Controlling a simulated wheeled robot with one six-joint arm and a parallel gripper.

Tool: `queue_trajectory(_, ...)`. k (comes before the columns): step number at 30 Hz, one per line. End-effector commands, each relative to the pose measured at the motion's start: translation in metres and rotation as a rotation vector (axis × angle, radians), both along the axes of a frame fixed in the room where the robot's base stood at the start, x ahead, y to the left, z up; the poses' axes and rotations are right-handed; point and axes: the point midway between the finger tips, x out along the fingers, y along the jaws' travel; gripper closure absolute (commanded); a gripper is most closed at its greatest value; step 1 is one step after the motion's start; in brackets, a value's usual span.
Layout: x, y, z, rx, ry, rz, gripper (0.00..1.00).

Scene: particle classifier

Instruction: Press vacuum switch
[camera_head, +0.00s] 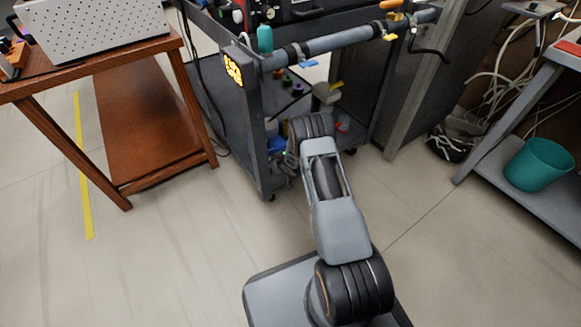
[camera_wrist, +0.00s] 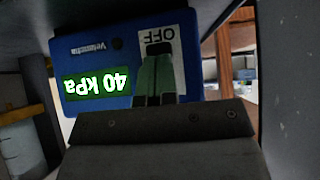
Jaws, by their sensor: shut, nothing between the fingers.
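The blue vacuum unit (camera_wrist: 95,28) fills the upper left of the wrist view and appears upside down. Its green display (camera_wrist: 97,83) reads "40 kPa". A white label (camera_wrist: 177,30) reading "OFF" sits on its face to the right. My gripper (camera_wrist: 158,48) is shut and empty, its fingertips overlapping the label in the picture. The switch itself is not clear, as the fingers cover part of the label; I cannot tell whether they touch. In the head view a bit of blue (camera_head: 277,145) shows low in the cart beside my arm, and my gripper is not clearly seen.
The grey cart (camera_head: 247,130) surrounds my forearm, with a tube rail above and small coloured items on its shelf. A wooden table (camera_head: 110,62) stands left. A grey table with a teal bin (camera_head: 540,164) stands right. The floor between is open.

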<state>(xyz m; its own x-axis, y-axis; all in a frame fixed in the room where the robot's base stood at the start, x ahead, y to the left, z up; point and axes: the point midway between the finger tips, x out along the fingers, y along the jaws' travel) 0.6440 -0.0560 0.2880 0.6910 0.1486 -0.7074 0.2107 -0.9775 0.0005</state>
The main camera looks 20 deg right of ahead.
Motion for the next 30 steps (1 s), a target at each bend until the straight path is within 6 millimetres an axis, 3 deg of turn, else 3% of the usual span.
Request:
queue_trajectory(3,0.006,0.008,-0.003,0.0,-0.002,0.011,1.0)
queue_trajectory(14,0.006,0.004,0.001,0.001,-0.003,0.007,1.0)
queue_trajectory(23,0.005,0.003,0.049,0.0,-0.002,0.004,1.0)
queue_trajectory(30,-0.03,-0.005,0.079,0.001,0.0,0.002,1.0)
